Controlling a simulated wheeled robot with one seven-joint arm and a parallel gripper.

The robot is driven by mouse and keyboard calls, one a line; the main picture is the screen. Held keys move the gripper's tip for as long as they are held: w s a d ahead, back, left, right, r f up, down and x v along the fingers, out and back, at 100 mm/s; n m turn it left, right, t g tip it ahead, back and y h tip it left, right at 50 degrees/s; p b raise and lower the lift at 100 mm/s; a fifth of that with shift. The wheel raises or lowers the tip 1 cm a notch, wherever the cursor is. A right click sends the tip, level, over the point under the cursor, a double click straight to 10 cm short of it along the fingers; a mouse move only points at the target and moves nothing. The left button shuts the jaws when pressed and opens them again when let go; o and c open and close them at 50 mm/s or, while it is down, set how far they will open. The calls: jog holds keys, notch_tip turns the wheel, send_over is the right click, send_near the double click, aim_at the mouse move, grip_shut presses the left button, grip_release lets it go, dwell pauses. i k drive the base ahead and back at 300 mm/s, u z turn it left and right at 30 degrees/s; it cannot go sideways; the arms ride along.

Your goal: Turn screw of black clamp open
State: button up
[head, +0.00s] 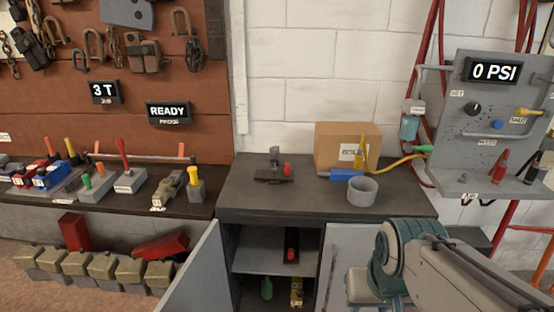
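My arm comes in at the lower right, in front of the cabinet. My gripper is not visible in the head view.
A cardboard box (343,141), a blue tool (346,175) with a yellow hose, and a grey cup (362,190) stand on the cabinet top. The cabinet's left door (195,275) stands open. A gauge panel (500,125) is at right. Several tools line the left bench.

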aim_at(275, 151)
jog(key=u, duration=0.5)
jog(key=i, duration=1.45)
jog(key=z, duration=0.2)
